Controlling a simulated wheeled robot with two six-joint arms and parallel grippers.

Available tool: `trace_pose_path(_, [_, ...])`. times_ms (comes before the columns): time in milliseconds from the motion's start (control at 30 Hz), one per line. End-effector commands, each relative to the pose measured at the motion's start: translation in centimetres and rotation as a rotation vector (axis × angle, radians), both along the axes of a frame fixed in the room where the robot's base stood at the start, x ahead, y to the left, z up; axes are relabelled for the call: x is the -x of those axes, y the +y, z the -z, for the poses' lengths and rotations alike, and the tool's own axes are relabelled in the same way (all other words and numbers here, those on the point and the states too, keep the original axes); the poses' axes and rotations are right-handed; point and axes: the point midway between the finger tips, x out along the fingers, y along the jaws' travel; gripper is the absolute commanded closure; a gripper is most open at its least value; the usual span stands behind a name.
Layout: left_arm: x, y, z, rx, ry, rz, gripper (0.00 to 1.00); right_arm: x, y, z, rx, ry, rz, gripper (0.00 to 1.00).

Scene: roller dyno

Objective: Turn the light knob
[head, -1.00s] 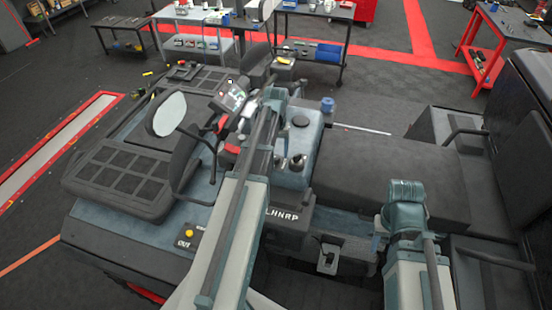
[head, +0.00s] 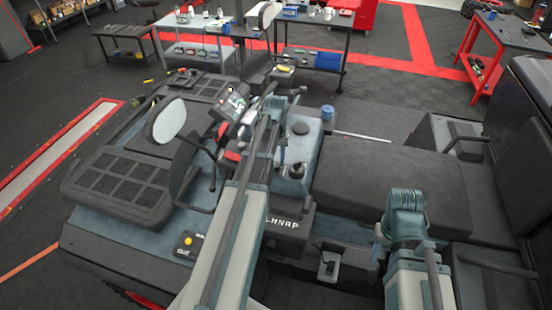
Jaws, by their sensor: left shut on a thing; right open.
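The light knob itself cannot be made out; it is hidden at the vehicle's instrument panel behind my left gripper and arm. The dark panel (head: 236,103) has a small lit screen and red parts around it. My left arm reaches up the middle of the head view. Its gripper (head: 262,104) is at the right side of the panel, small and partly covered by my own arm, shut on a small part there. My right arm is folded at the lower right, beside the seat; its gripper cannot be seen.
A round mirror (head: 166,120) stands left of the panel. A blue-grey console (head: 300,150) and a long dark seat (head: 390,175) lie to the right. A box with a yellow button (head: 187,243) is on the near left body. Workbenches stand far behind.

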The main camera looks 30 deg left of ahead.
Motion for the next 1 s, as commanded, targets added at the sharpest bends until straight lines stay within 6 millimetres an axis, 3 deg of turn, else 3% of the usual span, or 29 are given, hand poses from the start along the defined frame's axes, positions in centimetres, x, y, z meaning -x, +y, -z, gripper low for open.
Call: trace_pose_path(1000, [0.13, 0.12, 0.01, 0.000, 0.000, -0.682, 1.00, 0.00, 0.00, 0.01, 0.000, 0.000, 0.000, 0.54])
